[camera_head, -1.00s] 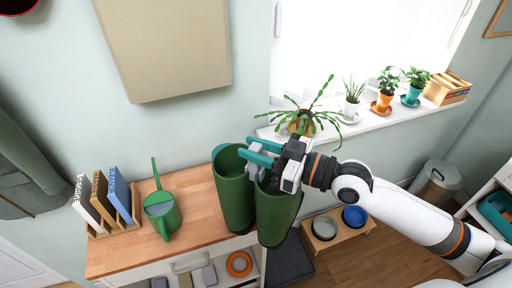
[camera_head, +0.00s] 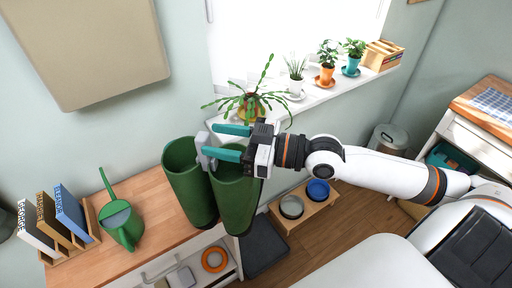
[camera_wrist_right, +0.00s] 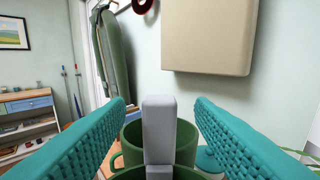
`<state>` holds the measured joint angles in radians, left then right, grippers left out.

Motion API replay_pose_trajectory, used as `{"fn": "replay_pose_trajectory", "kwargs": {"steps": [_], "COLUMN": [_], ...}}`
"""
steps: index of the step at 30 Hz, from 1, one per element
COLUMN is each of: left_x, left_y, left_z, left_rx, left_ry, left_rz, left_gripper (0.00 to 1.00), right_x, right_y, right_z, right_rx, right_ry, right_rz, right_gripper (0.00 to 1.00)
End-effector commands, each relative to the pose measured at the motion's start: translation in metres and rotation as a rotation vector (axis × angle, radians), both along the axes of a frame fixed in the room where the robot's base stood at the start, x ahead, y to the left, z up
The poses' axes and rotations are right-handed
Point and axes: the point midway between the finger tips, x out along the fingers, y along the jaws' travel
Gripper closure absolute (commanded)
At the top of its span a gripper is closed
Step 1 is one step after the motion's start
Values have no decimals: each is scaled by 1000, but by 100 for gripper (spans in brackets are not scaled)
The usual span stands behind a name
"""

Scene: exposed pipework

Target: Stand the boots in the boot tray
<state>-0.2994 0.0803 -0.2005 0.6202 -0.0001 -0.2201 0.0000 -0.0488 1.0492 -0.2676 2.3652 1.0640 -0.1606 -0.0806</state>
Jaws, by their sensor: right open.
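Two tall green boots stand upright side by side at the right end of the wooden counter: the left boot (camera_head: 190,185) and the right boot (camera_head: 236,205). Whether their soles rest on the counter is hidden. My right gripper (camera_head: 222,141) is open at the boot tops, its teal fingers spread apart. A grey upright piece (camera_wrist_right: 159,130) shows between the fingers, apart from both, with green boot rims (camera_wrist_right: 140,135) below it in the right wrist view. A dark flat tray (camera_head: 264,248), seemingly the boot tray, lies on the floor below. My left gripper is out of view.
A green watering can (camera_head: 122,225) and a book rack (camera_head: 85,235) stand on the counter (camera_head: 160,200). A windowsill with potted plants (camera_head: 250,105) runs behind my right gripper. A stand with two bowls (camera_head: 305,205) is beside the tray.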

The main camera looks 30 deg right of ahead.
Motion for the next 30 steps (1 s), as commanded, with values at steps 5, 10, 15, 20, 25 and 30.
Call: {"fn": "replay_pose_trajectory", "kwargs": {"steps": [5, 10, 15, 20, 25, 30], "left_x": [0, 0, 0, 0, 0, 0], "left_y": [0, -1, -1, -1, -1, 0], "left_z": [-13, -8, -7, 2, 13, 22], "left_rx": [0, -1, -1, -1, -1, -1], "left_ry": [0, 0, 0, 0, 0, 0], "left_rz": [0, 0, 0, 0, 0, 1], "left_gripper": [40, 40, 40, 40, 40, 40], "right_x": [-20, -26, -33, -39, -45, -51], "right_y": [-18, -31, -37, -42, -51, -57], "right_z": [-5, -3, -2, 2, 2, 1], "right_rx": [-9, -7, -6, -2, 0, 0], "right_ry": [6, 9, 8, 7, 6, 6], "right_rz": [6, -12, -6, -2, -9, -6], "right_gripper": [51, 51, 51, 51, 51, 51]}}
